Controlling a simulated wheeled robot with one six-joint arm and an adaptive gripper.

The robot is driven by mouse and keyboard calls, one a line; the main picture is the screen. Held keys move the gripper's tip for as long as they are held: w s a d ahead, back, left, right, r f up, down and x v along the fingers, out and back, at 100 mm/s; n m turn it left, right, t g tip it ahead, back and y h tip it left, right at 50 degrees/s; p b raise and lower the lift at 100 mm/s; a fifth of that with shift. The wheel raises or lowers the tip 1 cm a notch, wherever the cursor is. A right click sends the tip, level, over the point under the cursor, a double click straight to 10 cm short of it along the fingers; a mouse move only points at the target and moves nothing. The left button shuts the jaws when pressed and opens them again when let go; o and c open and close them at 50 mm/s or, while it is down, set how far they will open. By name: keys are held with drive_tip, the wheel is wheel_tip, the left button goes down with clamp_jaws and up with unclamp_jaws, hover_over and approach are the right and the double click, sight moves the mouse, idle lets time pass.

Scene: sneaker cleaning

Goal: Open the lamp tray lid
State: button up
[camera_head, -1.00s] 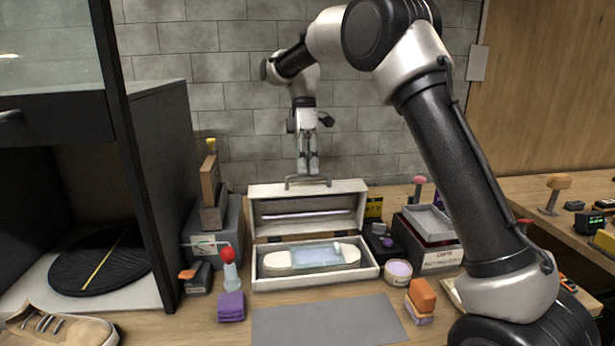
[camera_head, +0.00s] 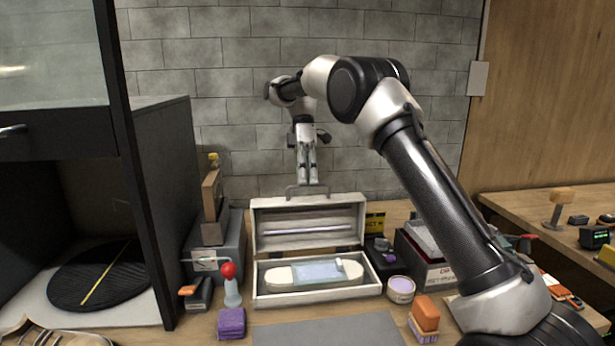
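The lamp tray (camera_head: 315,298) is a pale box on the bench, with a pad-like white and light-blue insert inside. Its lid (camera_head: 262,229) stands raised at the back, roughly upright, and its inner side with a long tube faces me. A dark handle (camera_head: 291,191) sticks up from the lid's top edge. My gripper (camera_head: 307,181) points down at the handle, its narrow fingers close together. Their tips overlap the handle's top bar in the picture. At this size I cannot tell whether they grip it or only hover by it.
A red-topped bottle (camera_head: 230,287) and purple block (camera_head: 231,323) stand left of the tray. A round tin (camera_head: 401,289) and orange block (camera_head: 425,313) are on the right. A grey mat (camera_head: 325,332) lies in front. A brick wall (camera_head: 230,120) is behind.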

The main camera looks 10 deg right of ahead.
drive_tip(key=o, duration=0.7)
wheel_tip(320, 180, down, 2)
drive_tip(key=shift+f, duration=0.15)
drive_tip(key=shift+o, duration=0.2)
drive_tip(key=shift+c, duration=0.2)
